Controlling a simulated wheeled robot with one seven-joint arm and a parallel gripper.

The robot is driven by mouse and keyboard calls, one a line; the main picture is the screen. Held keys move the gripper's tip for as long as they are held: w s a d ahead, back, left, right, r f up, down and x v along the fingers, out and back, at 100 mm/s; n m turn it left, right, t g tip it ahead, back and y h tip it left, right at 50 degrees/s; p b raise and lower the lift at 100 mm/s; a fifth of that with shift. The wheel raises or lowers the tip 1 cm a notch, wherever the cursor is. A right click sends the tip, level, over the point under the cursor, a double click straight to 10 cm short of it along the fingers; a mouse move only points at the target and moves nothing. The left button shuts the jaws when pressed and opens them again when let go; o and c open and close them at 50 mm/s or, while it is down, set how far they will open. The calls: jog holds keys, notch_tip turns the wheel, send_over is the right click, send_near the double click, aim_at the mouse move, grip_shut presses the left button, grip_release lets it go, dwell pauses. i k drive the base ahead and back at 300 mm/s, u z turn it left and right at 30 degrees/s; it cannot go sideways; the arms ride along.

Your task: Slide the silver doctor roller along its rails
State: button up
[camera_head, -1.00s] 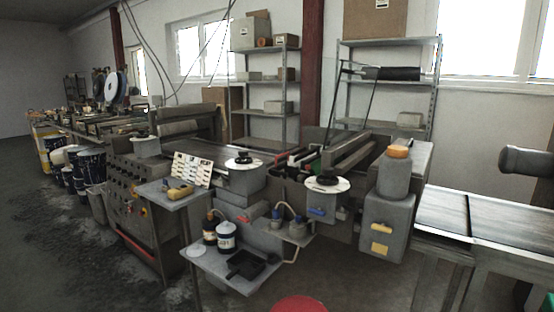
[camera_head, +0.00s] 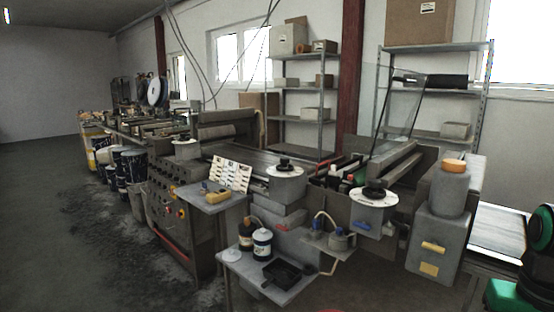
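The lacquer machine stands across the middle. At its right end, long grey bars (camera_head: 385,165) lie between grey side housings, behind a round dial with a black knob (camera_head: 375,189). The silver doctor roller is probably among them, but I cannot pick it out for certain. Another grey roller (camera_head: 219,131) sits under a cover farther left on the machine. A black and green part at the right edge seems to be my arm. My gripper does not show in this view.
A low shelf (camera_head: 292,290) with bottles and a black tray juts out in front of the machine. A small table (camera_head: 212,205) holds a colour card. Buckets (camera_head: 133,167) line the left side. Open floor (camera_head: 75,230) lies at the left.

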aim_at(330, 181)
jog(key=u, duration=0.4)
jog(key=i, duration=1.5)
jog(key=z, duration=0.2)
